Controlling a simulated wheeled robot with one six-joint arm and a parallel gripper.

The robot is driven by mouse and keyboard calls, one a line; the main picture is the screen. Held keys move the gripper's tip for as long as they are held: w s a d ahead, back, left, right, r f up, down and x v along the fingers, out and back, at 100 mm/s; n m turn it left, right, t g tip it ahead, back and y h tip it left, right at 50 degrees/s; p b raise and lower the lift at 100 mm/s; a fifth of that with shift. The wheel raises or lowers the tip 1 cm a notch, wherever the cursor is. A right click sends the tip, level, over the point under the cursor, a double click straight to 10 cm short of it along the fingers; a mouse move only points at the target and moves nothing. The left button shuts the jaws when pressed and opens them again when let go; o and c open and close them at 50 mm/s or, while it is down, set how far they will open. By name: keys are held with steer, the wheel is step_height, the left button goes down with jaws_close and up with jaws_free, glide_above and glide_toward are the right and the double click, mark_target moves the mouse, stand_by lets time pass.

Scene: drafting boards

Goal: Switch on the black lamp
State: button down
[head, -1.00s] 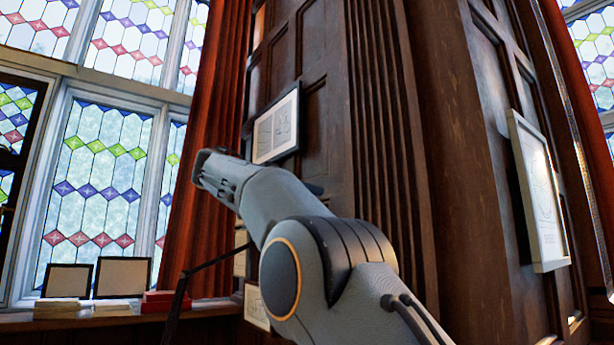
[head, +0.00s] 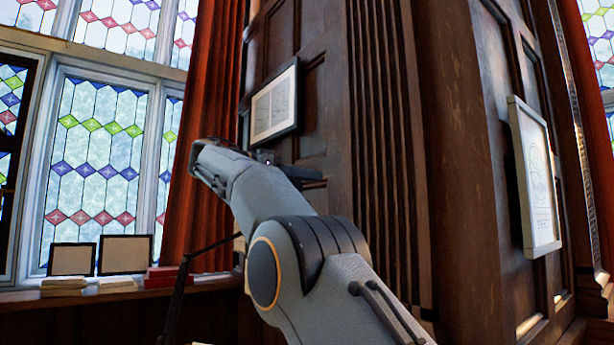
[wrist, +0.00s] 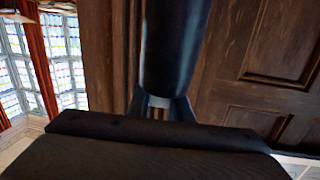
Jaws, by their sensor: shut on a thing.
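A smooth dark cylindrical part, which looks like part of the black lamp (wrist: 175,45), fills the upper middle of the wrist view. My gripper (wrist: 160,106) shows below it, its two dark fingers shut close around a narrow, paler piece at the cylinder's lower end. In the head view my grey arm hides most of the gripper. A thin black slanted rod (head: 205,250) shows left of my arm; I cannot tell whether it belongs to the lamp. The lamp's switch and any light from it are not visible.
Dark wood panelling (head: 450,150) rises close to my arm, with a framed drawing (head: 275,103) behind it and another (head: 536,178) at right. A red curtain (head: 205,100) and stained-glass windows stand at left. Frames and red books (head: 165,277) sit on the sill.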

steer(key=c, duration=1.6)
jaws_free()
steer(key=p+v, duration=0.2)
steer(key=v, duration=0.4)
steer(key=shift+s+a+r, duration=0.1)
steer(key=shift+a+r, duration=0.1)
steer(key=shift+a, duration=0.05)
steer(key=shift+s+a+f+p, duration=0.1)
steer(key=shift+s+a+p, duration=0.2)
steer(key=shift+a+p, duration=0.25)
